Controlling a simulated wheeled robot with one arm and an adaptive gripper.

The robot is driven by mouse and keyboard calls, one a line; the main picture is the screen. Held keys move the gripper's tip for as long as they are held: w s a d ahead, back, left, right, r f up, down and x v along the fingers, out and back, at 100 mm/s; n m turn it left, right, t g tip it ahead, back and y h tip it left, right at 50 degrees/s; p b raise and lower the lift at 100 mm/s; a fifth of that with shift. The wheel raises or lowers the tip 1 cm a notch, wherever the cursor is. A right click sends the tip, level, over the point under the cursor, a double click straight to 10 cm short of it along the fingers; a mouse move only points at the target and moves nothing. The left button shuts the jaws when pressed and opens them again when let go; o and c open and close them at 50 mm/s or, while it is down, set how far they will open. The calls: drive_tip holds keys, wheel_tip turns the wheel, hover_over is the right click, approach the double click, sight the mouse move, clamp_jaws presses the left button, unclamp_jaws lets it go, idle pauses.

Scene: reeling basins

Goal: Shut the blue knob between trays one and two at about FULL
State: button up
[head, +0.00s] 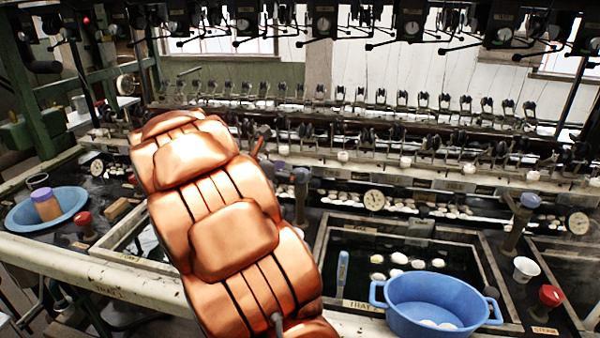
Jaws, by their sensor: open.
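A blue-grey knob (301,176) stands on a dark upright post between tray one and tray two, just right of my copper arm. Its FULL marking and its setting cannot be read. Tray two (490,262) is a dark, wood-rimmed basin of water with pale cocoons floating in it. Tray one (118,238) is at the left, with much of it hidden behind my arm. My arm runs from the bottom middle up to the upper left. My gripper cannot be made out; the arm may hide it.
A blue two-handled tub (432,305) sits at tray two's front edge. A white cup (525,268), a red knob (551,295) and another blue knob (529,201) stand right. A blue dish (70,202) with a jar and another red knob (84,219) are left. Reeling machinery fills the back.

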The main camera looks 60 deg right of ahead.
drive_tip(key=shift+x, duration=2.55)
drive_tip(key=shift+c, duration=0.2)
drive_tip(key=c, duration=1.1)
drive_tip(key=shift+p, duration=0.6)
drive_tip(key=shift+r+m+g+y+p, duration=0.15)
drive_tip(key=shift+m+g+y+p, duration=0.15)
drive_tip(key=shift+m+g+p, duration=0.1)
drive_tip(key=m+g+y+p, duration=0.1)
drive_tip(key=m+g+p, duration=0.1)
drive_tip(key=p, duration=0.2)
drive_tip(key=shift+w+m+g, duration=0.1)
drive_tip(key=shift+m+g, duration=0.3)
drive_tip(key=shift+f+m+g+y+p, duration=0.2)
drive_tip(key=shift+m+g+y+p, duration=1.65)
drive_tip(key=shift+m+p, duration=0.3)
